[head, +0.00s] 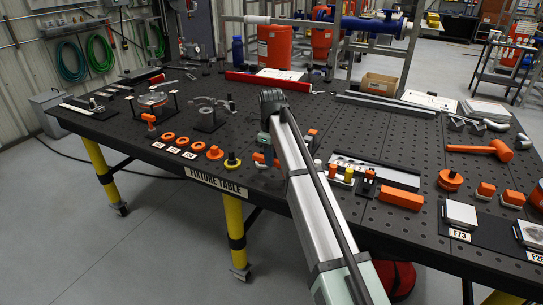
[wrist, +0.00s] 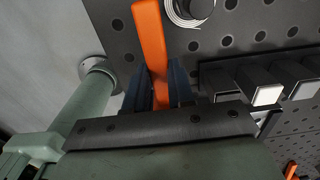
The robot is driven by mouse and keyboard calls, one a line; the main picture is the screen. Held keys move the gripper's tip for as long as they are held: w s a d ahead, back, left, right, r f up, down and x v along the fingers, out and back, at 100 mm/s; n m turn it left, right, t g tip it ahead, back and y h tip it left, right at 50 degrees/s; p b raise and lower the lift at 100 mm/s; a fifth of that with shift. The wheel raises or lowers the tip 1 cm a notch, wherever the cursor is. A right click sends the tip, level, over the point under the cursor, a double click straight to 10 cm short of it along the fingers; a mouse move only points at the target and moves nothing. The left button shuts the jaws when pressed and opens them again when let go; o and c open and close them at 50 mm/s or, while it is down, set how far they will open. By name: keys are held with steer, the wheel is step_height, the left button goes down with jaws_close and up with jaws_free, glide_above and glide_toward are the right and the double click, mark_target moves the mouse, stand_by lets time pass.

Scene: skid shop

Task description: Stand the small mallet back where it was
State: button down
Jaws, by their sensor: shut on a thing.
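My gripper (wrist: 158,84) shows in the wrist view with its two dark fingers closed on an orange bar-shaped piece (wrist: 150,35), which I take to be part of the small mallet. The piece sticks out beyond the fingertips, over the dark perforated table. Its other end is hidden between the fingers. In the head view my arm covers most of the gripper; a bit of orange (head: 262,158) shows beside it, low near the table's front edge. I cannot tell whether the held piece touches the table. A larger orange mallet (head: 482,149) lies at the right.
The fixture table (head: 330,112) is crowded. A metal channel (head: 350,165) and an orange block (head: 401,198) are to the right. The wrist view shows a pale ring (wrist: 190,14) and dark white-ended bars (wrist: 267,95).

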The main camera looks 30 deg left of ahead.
steer(key=shift+f, duration=1.1)
stand_by(0.3)
steer(key=c, duration=0.6)
jaws_free()
steer(key=shift+c, duration=0.2)
steer(key=shift+r, duration=0.1)
steer(key=shift+r, duration=3.4)
